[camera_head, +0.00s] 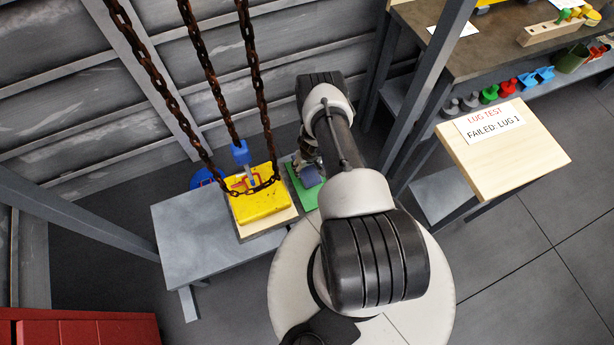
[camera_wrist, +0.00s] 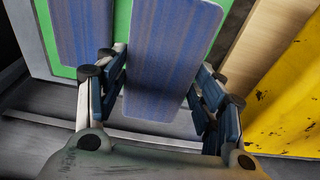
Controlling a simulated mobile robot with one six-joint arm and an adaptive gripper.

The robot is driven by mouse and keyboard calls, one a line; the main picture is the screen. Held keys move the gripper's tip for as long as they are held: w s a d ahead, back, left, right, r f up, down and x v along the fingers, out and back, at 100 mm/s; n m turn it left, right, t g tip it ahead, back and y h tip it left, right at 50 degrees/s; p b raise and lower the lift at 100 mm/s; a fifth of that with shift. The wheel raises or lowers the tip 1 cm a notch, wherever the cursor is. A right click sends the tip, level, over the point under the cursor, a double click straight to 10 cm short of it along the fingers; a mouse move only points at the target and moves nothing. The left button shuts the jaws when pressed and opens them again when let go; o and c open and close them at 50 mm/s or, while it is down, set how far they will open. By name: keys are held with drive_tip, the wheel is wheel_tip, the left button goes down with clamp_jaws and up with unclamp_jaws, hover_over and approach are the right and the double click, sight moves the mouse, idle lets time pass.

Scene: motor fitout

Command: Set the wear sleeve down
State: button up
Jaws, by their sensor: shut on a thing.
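The wear sleeve (camera_wrist: 170,55) is a flat, blue-purple, streaked piece between the fingers of my gripper (camera_wrist: 160,88) in the wrist view. My gripper is shut on it. A second blue-purple piece (camera_wrist: 85,30) shows to the left, outside the fingers, over the green mat (camera_wrist: 123,22). In the head view the mat (camera_head: 300,187) lies at the right end of the grey bench, and a blue-grey piece (camera_head: 311,176) shows over it, below my gripper (camera_head: 308,165). I cannot tell whether the held sleeve touches the mat.
A yellow part (camera_head: 262,203) on a wooden board (camera_head: 246,230) sits just left of the mat, with rusty chains (camera_head: 205,80) hanging over it. The grey bench (camera_head: 190,230) has bare room at left. A sign (camera_head: 489,122) reads "LUG TEST FAILED: LUG 1".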

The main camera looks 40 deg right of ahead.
sight(307, 172)
drive_tip(key=shift+f+b, duration=1.95)
drive_tip(key=shift+f, duration=0.25)
drive_tip(key=shift+f, duration=0.1)
drive_tip(key=o, duration=1.1)
